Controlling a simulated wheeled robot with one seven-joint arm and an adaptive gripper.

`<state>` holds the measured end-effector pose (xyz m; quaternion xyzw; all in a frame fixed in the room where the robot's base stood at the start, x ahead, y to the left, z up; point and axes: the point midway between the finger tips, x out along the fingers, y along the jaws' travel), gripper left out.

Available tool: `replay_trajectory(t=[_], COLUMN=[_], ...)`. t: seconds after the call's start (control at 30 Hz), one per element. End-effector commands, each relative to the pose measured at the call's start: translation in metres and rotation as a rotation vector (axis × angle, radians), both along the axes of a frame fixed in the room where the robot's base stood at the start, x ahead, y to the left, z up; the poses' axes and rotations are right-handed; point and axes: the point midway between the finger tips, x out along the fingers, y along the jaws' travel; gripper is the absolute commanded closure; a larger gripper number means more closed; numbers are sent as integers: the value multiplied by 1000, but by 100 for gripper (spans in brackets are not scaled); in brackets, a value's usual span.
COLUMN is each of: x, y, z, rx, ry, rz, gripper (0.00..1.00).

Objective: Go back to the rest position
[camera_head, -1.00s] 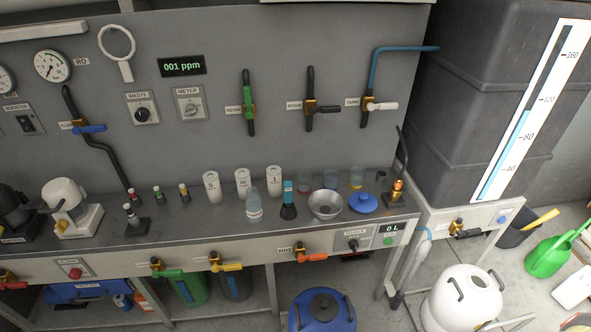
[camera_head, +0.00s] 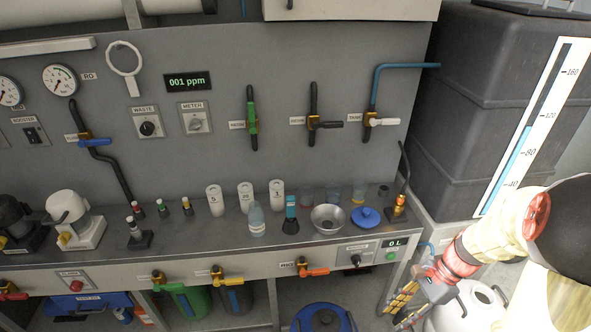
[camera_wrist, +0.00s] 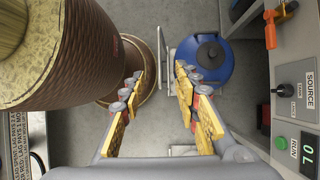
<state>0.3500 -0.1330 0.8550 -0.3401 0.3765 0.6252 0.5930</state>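My gripper (camera_wrist: 158,98) is open in the wrist view. Its two yellow-padded fingers stand apart with only floor between them. In the head view my gripper (camera_head: 402,300) hangs at the lower right, in front of the bench's right end and partly over the white container (camera_head: 468,308). It touches nothing that I can make out.
The bench top (camera_head: 95,262) carries bottles, cups, a steel bowl (camera_head: 327,218) and a blue lid (camera_head: 365,217). A blue drum (camera_wrist: 212,62) stands on the floor. The bench front with a SOURCE knob (camera_wrist: 286,90) is at the right. A dark tank (camera_head: 475,100) stands behind my arm.

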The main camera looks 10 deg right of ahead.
Motion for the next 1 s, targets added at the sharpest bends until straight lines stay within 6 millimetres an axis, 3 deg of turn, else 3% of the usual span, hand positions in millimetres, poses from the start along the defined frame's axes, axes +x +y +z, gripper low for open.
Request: replay_trajectory(t=[0.03,0.27,0.6,0.8,1.0], x=[3,5,-17,-37,-51], y=[8,44,96,120,131], z=[18,86,174,214,235], rx=[-42,-215,-468,-615,-707], ry=[-49,-254,-556,-720,-816], rz=[82,452,985,1260,1417], gripper=[68,68,68,68,68])
